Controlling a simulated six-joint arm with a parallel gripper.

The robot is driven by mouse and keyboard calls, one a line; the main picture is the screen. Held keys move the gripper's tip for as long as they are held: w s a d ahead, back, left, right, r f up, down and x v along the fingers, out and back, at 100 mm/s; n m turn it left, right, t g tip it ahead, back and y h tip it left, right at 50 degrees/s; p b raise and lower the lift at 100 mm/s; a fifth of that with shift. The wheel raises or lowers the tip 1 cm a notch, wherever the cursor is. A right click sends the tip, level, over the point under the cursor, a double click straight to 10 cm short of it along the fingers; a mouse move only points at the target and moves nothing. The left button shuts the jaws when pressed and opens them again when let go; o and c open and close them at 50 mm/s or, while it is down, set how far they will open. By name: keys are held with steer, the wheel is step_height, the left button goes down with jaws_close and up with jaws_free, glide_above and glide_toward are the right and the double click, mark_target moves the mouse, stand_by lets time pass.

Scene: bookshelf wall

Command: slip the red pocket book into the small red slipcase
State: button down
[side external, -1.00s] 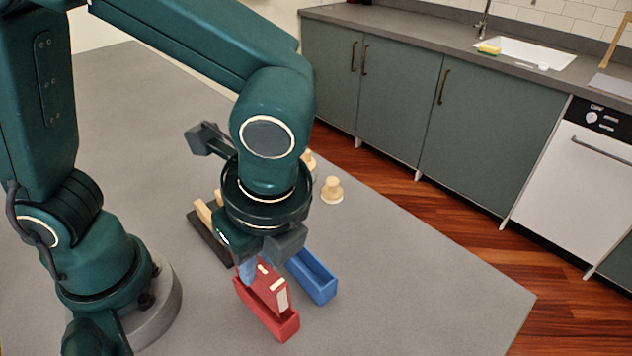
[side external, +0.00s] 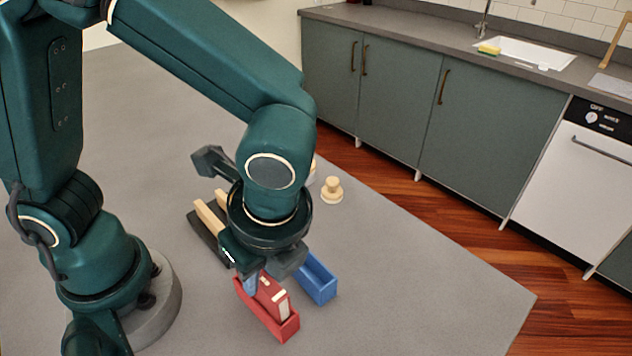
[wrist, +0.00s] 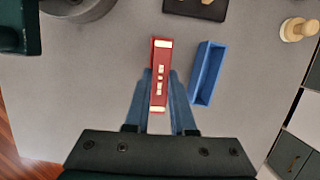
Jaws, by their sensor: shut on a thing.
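The red pocket book (side external: 272,297), with cream marks on its spine, stands upright, partly inside the small red slipcase (side external: 283,333). Its upper part still shows above the slipcase rim. My gripper (side external: 264,280) is shut on the book from above, near the end closer to the arm. In the wrist view, the book (wrist: 161,60) lies between the two blue fingers of my gripper (wrist: 159,92). The book hides most of the slipcase there, and how deep it sits cannot be told from that view.
An empty blue slipcase (side external: 318,284) stands close beside the red one, with a narrow gap. A dark holder (side external: 205,241) with cream pieces is behind my gripper. A wooden knob-shaped piece (side external: 332,191) stands farther back. The grey table (side external: 430,290) is clear to the right.

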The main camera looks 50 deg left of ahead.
steer(key=shift+f, duration=0.25)
steer(key=shift+f, duration=0.4)
steer(key=shift+f, duration=0.45)
steer(key=shift+c, duration=1.4)
jaws_free()
steer(key=shift+r, duration=3.55)
